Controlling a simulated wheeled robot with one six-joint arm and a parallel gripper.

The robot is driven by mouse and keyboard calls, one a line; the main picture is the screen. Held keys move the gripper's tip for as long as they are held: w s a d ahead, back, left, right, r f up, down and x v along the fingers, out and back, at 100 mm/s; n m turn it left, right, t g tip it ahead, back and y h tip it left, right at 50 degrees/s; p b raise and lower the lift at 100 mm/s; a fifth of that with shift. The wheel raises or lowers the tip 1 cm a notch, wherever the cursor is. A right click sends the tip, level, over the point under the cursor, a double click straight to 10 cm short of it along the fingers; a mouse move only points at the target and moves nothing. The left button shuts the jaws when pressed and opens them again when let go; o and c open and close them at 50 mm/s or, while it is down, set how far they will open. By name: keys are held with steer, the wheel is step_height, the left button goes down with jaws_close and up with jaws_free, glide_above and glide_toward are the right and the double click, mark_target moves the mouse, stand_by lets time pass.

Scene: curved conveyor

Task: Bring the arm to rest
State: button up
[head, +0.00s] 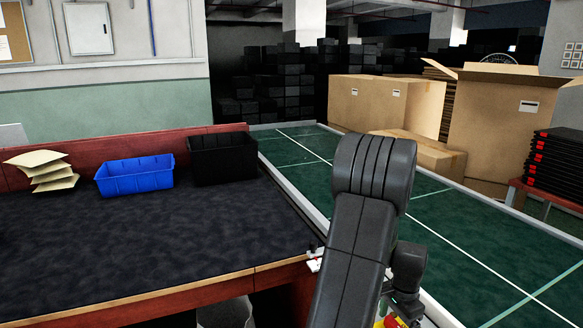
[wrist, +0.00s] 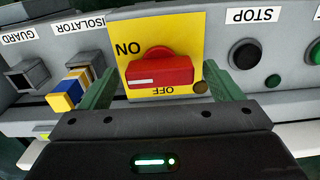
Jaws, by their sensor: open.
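My gripper (wrist: 165,80) is open in the wrist view, with one green finger on each side of a red rotary knob (wrist: 160,72). The knob sits on a yellow plate (wrist: 185,28) marked ON and OFF. Its white mark lies level at the left. I cannot tell whether the fingers touch the knob. In the head view my dark arm (head: 352,235) reaches down at the lower middle, and the gripper's fingers are hidden or out of frame there.
The grey panel also has a black button (wrist: 243,54) labelled STOP and a blue-and-yellow part (wrist: 72,90) under ISOLATOR. A green conveyor (head: 300,155) runs behind my arm. The dark table (head: 150,235) at left holds a blue bin (head: 135,178) and a black bin (head: 222,160).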

step_height(320, 180, up, 13)
step_height(320, 180, down, 14)
steer(key=shift+r, duration=0.15)
steer(key=shift+r+n, duration=0.1)
steer(key=shift+n, duration=0.3)
steer(key=n+p, duration=0.1)
steer(key=n, duration=0.2)
steer(key=shift+r+n, duration=0.1)
steer(key=shift+n, duration=0.3)
steer(key=n+p, duration=0.1)
steer(key=n, duration=0.3)
steer(key=shift+n, duration=0.3)
steer(key=n+p, duration=0.2)
steer(key=n, duration=0.3)
steer(key=shift+n, duration=0.3)
steer(key=shift+n+p, duration=0.7)
steer(key=shift+n, duration=0.9)
steer(key=shift+r, duration=0.1)
